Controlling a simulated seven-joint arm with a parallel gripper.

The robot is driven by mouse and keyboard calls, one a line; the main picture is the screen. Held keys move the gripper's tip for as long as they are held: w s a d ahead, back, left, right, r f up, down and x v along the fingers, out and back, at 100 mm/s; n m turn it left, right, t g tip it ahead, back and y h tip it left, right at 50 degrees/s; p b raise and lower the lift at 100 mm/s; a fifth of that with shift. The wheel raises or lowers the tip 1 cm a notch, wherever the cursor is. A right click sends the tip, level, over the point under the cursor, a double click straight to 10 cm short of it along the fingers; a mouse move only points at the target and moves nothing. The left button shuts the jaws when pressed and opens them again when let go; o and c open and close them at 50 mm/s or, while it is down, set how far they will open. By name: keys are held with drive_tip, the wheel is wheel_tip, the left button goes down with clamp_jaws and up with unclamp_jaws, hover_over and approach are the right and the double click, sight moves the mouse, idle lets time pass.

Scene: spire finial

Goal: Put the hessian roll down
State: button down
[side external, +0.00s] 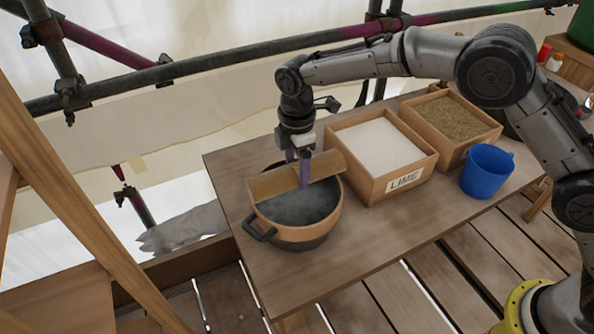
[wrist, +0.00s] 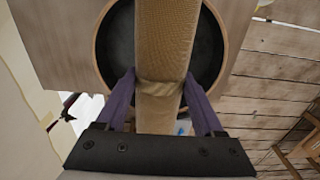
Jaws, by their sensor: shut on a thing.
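The hessian roll (side external: 272,184) is a long tan cylinder, held level above a round pot in the side external view. The pot (side external: 294,240) has a tan upper wall, a dark base and a dark handle. Its dark inside is partly hidden by the roll. I cannot tell whether the roll touches the rim.
A wooden box labelled LIME (side external: 405,181) with white powder stands right of the pot. Behind it is a box of sandy material (side external: 450,118). A blue bucket (side external: 486,172) stands at the right. The table's (side external: 350,250) front part is clear. Scaffold poles (side external: 200,70) run behind.

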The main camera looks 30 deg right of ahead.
drive_tip(key=shift+f, duration=0.4)
drive_tip(key=shift+f, duration=0.15)
drive_tip(key=shift+f, duration=0.35)
drive_tip(key=shift+f, duration=0.1)
unclamp_jaws()
